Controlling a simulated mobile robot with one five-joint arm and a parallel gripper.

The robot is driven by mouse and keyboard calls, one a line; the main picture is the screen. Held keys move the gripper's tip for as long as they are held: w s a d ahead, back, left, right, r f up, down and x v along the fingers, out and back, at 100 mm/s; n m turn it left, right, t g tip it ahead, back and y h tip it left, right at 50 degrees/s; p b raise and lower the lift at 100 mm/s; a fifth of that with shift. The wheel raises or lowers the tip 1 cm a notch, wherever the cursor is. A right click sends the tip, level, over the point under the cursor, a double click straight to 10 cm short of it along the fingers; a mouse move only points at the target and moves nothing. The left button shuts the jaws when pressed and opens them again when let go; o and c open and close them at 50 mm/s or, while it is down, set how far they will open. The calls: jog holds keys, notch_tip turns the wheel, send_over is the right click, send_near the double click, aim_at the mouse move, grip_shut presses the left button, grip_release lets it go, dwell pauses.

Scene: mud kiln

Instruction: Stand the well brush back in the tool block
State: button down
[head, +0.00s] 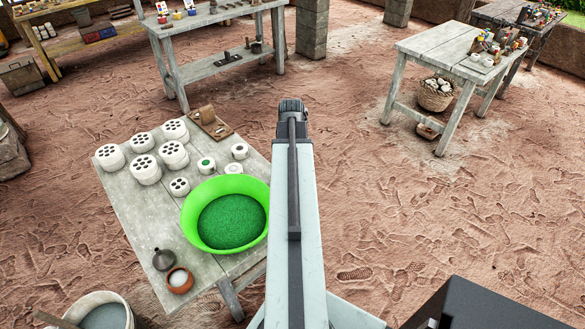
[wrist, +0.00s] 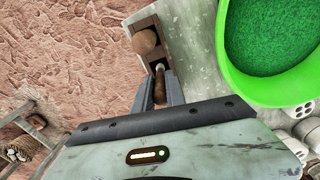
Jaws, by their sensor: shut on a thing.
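The well brush (wrist: 160,88) shows in the wrist view as a slim brown handle with a pale collar at its far end. My gripper (wrist: 157,82) is shut on it, one finger on each side. The wooden tool block (wrist: 139,24) lies just beyond the fingertips, with a round brown piece on it. The brush's pale end overlaps the near end of the block in this view; I cannot tell whether it is inside a hole. In the head view the block (head: 221,131) sits at the table's back right corner. My arm hides the gripper and brush there.
The grey work table (head: 140,206) carries several white pierced cylinders (head: 174,151), a bright green basin (head: 261,192) of green material, a grey jug (head: 165,260) and a clay pot (head: 179,281). The basin (wrist: 225,60) is close right of my gripper. Open ground lies right of the table.

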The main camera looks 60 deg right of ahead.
jog(key=shift+f, duration=0.1)
dwell(0.3)
jog(key=shift+f+b, duration=1.5)
jog(key=shift+b, duration=0.15)
jog(key=c, duration=0.7)
grip_release()
jog(key=shift+r, duration=0.1)
jog(key=shift+r+p, duration=3)
jog(key=shift+p, duration=0.1)
